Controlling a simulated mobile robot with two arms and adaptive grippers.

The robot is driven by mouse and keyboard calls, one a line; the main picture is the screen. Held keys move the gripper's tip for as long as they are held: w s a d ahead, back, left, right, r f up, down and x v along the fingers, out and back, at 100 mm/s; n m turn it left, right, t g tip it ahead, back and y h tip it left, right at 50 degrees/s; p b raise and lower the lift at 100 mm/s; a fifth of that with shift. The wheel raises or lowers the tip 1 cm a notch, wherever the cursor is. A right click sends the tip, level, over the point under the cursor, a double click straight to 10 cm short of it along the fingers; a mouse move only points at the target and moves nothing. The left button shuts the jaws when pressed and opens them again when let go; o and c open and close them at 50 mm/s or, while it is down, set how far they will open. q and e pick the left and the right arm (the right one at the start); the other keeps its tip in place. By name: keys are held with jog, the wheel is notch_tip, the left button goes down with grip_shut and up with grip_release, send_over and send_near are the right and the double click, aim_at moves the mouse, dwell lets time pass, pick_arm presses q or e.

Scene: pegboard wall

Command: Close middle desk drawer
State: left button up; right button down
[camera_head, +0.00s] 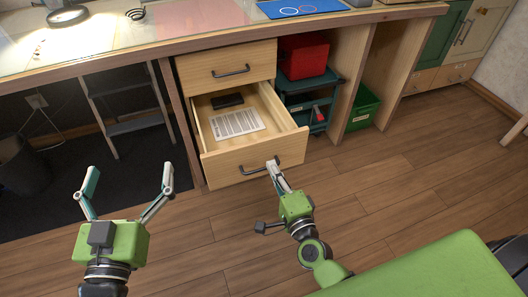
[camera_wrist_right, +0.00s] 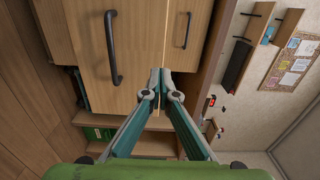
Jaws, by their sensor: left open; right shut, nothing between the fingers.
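The middle desk drawer (camera_head: 225,168) stands pulled out below a closed top drawer (camera_head: 215,65). A printed sheet and a dark flat object lie inside it. Its dark bar handle (camera_head: 258,170) is on the front, and also shows in the right wrist view (camera_wrist_right: 112,48). My right gripper (camera_head: 274,164) is shut and empty at the right part of the drawer front, close to the handle's right end. In the wrist view its fingertips (camera_wrist_right: 160,78) are together before the wooden front; I cannot tell whether they touch it. My left gripper (camera_head: 128,178) is open and empty, left of the drawer.
A teal cart (camera_head: 318,92) with a red box (camera_head: 303,56) stands in the bay right of the drawer. A green bin (camera_head: 362,108) is further right. A step ladder (camera_head: 135,126) stands under the desk at left. The wooden floor (camera_head: 390,190) before the desk is clear.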

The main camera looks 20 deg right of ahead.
aim_at(260, 144)
jog(key=w, duration=0.6)
jog(key=shift+a, duration=0.1)
pick_arm(q)
jog(key=shift+s+d+r+t+b, duration=0.15)
jog(key=shift+r+t, duration=0.35)
jog(key=shift+r, duration=0.4)
jog(key=shift+s+d+r+t+b, duration=0.15)
jog(key=shift+r+t, duration=0.35)
jog(key=shift+r, duration=0.35)
pick_arm(e)
jog(key=shift+w, duration=0.6)
pick_arm(q)
jog(key=shift+w, duration=0.15)
pick_arm(e)
jog(key=shift+a, duration=0.1)
